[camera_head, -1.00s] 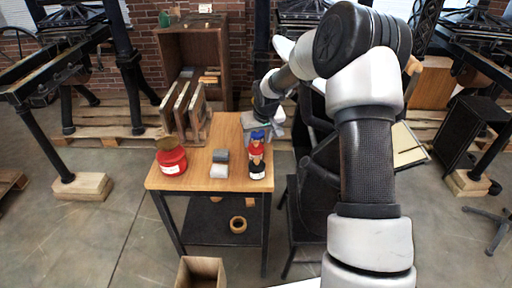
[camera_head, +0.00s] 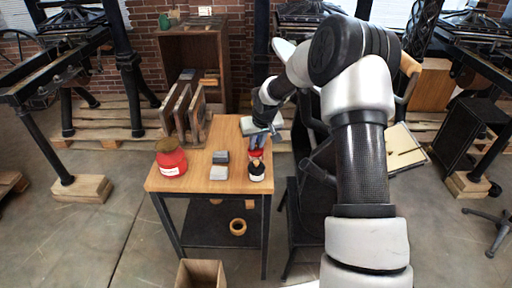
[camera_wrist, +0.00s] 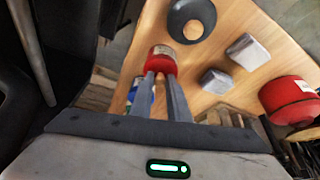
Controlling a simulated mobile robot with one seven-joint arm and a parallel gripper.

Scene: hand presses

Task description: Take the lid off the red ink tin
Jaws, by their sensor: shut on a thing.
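My gripper (camera_head: 258,141) reaches down onto the tin from above. In the wrist view its two fingers are shut on the red lid. I cannot see a gap between lid and tin. A blue tin (camera_wrist: 146,92) is partly hidden behind the fingers.
A larger red pot (camera_head: 172,162) stands at the table's left. The bare wood (camera_head: 200,184) at the front is clear.

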